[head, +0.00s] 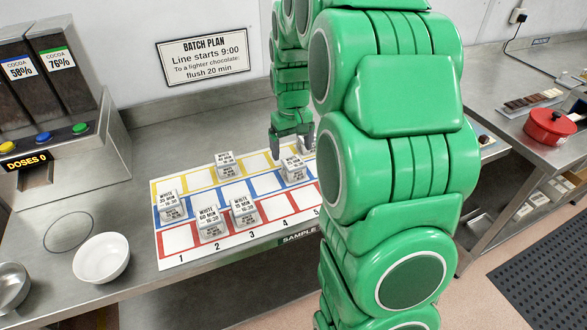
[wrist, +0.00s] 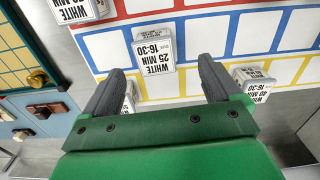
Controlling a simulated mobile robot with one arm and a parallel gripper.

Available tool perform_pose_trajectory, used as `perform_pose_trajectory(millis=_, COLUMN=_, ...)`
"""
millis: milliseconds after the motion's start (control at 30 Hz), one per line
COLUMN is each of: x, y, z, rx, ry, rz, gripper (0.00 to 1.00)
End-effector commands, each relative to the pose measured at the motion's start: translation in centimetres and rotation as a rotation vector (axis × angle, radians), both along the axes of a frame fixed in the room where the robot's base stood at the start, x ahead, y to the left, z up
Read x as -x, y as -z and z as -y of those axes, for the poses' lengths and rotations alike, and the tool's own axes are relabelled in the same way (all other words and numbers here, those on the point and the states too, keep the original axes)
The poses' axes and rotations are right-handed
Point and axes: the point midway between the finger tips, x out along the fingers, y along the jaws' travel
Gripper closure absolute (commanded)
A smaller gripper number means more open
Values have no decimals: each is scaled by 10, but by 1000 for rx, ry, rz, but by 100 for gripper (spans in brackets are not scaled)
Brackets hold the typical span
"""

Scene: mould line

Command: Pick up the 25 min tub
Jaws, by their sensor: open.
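The 25 min tub (wrist: 153,52) is a small white tub with a printed label, upside down in the wrist view. It stands in the blue row of the mat, ahead of my gripper and between the lines of its fingers. In the head view a tub in the blue row (head: 293,171), just below my gripper (head: 292,138), appears to be this one; its label is too small to read there. My gripper also shows in the wrist view (wrist: 158,80). Its dark fingers are apart with nothing between them. It hangs above the mat, behind the tub.
The mat (head: 178,238) has yellow, blue and red rows. A 40 min tub (wrist: 254,80) is right of my fingers in the wrist view; another tub (wrist: 129,98) is partly hidden by the left finger. Several tubs stand further left. A white bowl (head: 101,259) is at the front left.

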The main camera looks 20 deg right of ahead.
Motion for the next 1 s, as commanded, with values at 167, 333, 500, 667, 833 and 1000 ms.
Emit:
perform_pose_trajectory(millis=167, x=-7, y=8, z=4, rx=1, ry=0, rz=1, gripper=8)
perform_pose_trajectory(millis=333, x=-7, y=23, z=4, rx=1, ry=-1, rz=0, gripper=8)
perform_pose_trajectory(millis=500, x=-6, y=34, z=5, rx=1, ry=-1, rz=0, gripper=8)
perform_pose_trajectory(millis=667, x=-6, y=48, z=6, rx=1, ry=-1, rz=1, gripper=8)
perform_pose_trajectory(millis=833, x=-6, y=71, z=7, rx=1, ry=-1, rz=-3, gripper=8)
perform_pose_trajectory(millis=1000, x=-7, y=83, z=8, rx=2, ry=-1, rz=2, gripper=8)
